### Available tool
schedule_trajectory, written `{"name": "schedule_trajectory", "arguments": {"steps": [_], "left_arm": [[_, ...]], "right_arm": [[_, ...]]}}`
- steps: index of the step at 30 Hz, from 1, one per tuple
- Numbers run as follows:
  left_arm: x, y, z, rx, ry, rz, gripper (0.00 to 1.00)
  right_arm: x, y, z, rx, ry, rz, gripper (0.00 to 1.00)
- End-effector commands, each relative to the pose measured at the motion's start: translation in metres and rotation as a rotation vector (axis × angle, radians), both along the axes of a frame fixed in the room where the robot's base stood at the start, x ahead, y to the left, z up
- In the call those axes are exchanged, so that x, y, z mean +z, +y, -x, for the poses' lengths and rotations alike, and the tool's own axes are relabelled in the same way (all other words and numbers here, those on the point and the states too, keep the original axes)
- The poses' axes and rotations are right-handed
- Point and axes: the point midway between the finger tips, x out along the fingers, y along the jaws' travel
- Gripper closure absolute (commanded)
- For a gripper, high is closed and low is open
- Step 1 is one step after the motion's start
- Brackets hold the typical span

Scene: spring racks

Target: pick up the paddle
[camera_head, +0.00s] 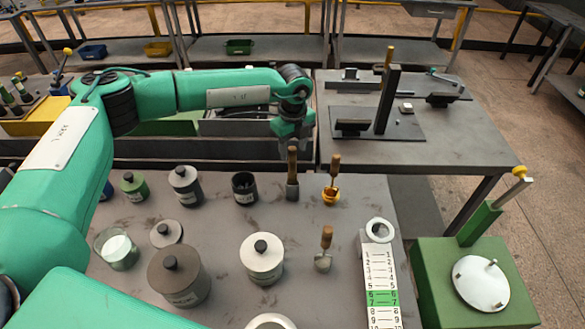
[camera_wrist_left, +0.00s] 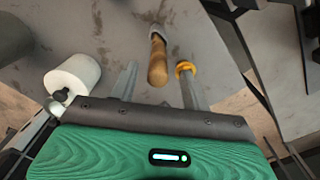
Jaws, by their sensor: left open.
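A tool with an upright wooden handle and a flat grey lower end, which looks like the paddle (camera_head: 292,188), stands at the far side of the near table. My left gripper (camera_head: 291,143) is open and empty just above its handle. In the left wrist view, a wooden handle (camera_wrist_left: 157,62) lies between the spread fingers of the left gripper (camera_wrist_left: 158,88), with a gap on each side. Whether the handle top is level with the fingertips is hard to tell. My right gripper is not in view.
A scoop-like tool (camera_head: 323,262), a white lidded jar (camera_head: 262,262) and a brown canister (camera_head: 178,280) stand nearer. A numbered strip (camera_head: 380,285) lies at right.

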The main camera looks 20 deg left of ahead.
Motion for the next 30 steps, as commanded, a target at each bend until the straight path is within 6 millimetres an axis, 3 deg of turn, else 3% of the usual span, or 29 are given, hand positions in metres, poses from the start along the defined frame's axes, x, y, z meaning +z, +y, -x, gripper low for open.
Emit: {"name": "schedule_trajectory", "arguments": {"steps": [1, 6, 16, 17, 24, 30], "left_arm": [[-0.001, 0.001, 0.001, 0.000, 0.003, -0.001, 0.52], [-0.024, 0.002, 0.002, 0.001, 0.002, -0.002, 0.52], [-0.036, 0.001, 0.002, 0.000, 0.000, 0.000, 0.52], [-0.036, 0.001, 0.002, 0.000, 0.000, 0.000, 0.54], [-0.035, 0.001, 0.002, 0.000, 0.000, 0.000, 1.00], [-0.035, 0.001, 0.002, 0.000, 0.000, 0.000, 1.00]], "right_arm": [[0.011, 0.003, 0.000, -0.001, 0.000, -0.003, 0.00], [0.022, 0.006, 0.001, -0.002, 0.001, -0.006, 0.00], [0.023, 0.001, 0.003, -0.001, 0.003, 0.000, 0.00], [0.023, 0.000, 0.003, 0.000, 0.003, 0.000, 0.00], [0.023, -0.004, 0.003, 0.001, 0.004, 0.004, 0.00], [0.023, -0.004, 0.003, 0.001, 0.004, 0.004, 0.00]]}}
